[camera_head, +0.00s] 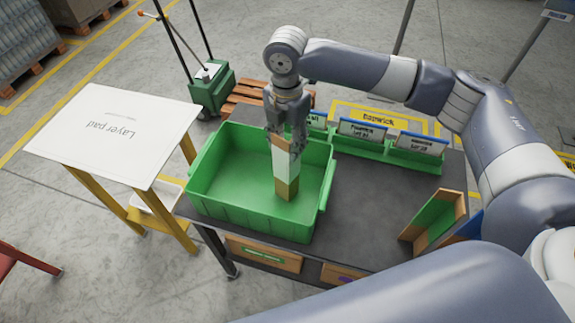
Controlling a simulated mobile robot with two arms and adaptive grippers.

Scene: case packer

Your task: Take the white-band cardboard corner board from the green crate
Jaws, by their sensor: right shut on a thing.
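The white-band cardboard corner board (286,165) stands roughly upright, with tan ends and a broad white band around its middle. My right gripper (286,134) comes down from above and is shut on its upper end. The board's lower end is inside the green crate (225,208), in front of its right part. I cannot tell whether that end touches the crate floor. The rest of the visible crate floor is bare. My left gripper is not in view.
The crate stands on a dark table (350,238). A green-faced cardboard corner piece (435,222) lies at the table's right. Labelled green bins (385,150) line the back. A white layer pad (115,135) lies on a yellow stand at left. Open tabletop lies right of the crate.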

